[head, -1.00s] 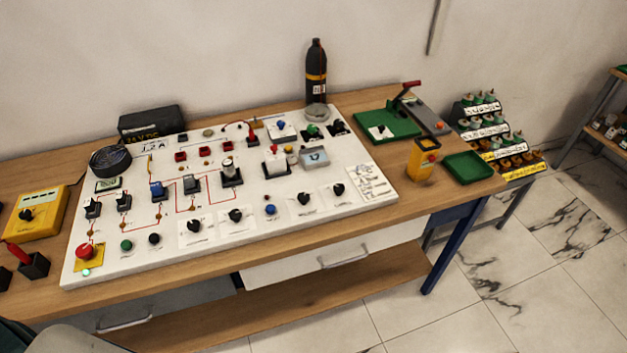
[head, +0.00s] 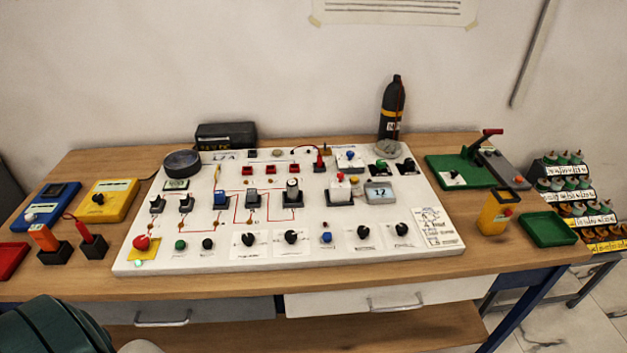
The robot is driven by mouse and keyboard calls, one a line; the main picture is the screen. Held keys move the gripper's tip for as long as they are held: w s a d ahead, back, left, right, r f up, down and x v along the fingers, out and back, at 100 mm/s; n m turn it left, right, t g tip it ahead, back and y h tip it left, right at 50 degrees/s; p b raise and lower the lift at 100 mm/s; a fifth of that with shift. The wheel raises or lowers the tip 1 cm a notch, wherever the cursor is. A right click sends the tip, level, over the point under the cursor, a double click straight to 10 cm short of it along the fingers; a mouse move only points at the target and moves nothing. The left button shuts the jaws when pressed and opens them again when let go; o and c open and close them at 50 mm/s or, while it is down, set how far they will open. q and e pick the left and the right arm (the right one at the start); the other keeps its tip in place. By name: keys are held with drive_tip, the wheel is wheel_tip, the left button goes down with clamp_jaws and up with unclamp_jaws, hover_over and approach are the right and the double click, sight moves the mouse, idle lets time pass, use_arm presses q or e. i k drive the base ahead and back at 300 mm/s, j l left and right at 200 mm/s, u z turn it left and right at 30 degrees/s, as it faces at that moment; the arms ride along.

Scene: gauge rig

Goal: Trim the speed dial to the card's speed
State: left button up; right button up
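A white panel board (head: 210,262) lies on the wooden bench. Along its front edge are several black dials: two on the left (head: 249,239) (head: 291,237) and two on the right (head: 363,232) (head: 401,229). Their labels are too small to read, so I cannot tell which is the speed dial. A white card (head: 437,227) with small print and a sketch lies at the board's right end; its text is unreadable. A grey display (head: 379,193) shows dark digits, perhaps 12 or 17. Neither gripper is in view.
A red button (head: 141,242) sits at the board's front left. Yellow (head: 107,201) and blue (head: 47,203) meters stand left. A yellow tester (head: 494,212), green tray (head: 549,229) and green lever fixture (head: 459,171) stand right. A black bottle (head: 391,110) stands behind.

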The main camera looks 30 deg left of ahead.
sight(248, 238)
drive_tip(key=u, duration=1.4)
